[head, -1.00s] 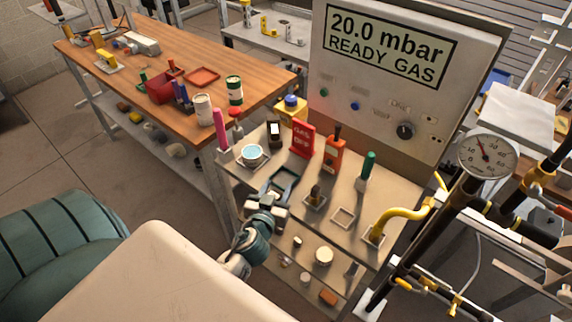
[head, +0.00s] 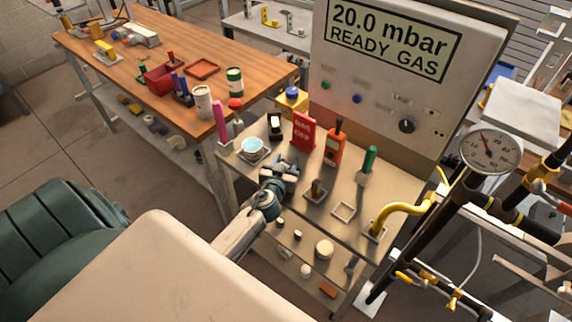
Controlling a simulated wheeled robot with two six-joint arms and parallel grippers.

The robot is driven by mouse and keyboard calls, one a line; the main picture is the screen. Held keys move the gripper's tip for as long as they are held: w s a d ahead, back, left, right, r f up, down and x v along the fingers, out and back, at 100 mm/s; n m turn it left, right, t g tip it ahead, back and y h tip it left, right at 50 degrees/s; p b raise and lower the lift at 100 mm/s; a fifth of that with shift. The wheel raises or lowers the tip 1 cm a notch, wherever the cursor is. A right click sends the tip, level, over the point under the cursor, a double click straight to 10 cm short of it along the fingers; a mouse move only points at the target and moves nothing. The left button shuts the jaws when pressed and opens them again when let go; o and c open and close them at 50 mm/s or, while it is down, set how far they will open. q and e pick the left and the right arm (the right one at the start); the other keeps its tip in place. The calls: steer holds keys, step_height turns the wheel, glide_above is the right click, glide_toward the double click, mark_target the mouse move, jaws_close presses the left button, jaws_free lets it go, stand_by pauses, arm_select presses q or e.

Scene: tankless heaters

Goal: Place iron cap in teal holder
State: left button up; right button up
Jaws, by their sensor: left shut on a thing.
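My left gripper (head: 283,168) is over the upper shelf of the cart, coming from below in the picture. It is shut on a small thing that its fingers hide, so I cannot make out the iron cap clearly. A round dish with a pale teal inside (head: 252,146) sits in a grey square frame just left of and behind the gripper; it looks like the teal holder. The gripper is apart from it. My right gripper is not in view.
A pink stick (head: 222,124) rises at the left edge.

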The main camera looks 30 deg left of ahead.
arm_select(q)
steer(key=shift+r, duration=0.15)
steer(key=o, duration=1.1)
steer(key=shift+c, duration=0.2)
steer(key=shift+s, duration=0.15)
steer(key=b+v, duration=0.4)
steer(key=v, duration=0.6)
steer(key=shift+s+d, duration=0.2)
steer(key=shift+s, duration=0.05)
steer(key=shift+s+d+r, duration=0.1)
steer(key=shift+s+d, duration=0.05)
steer(key=shift+s, duration=0.5)
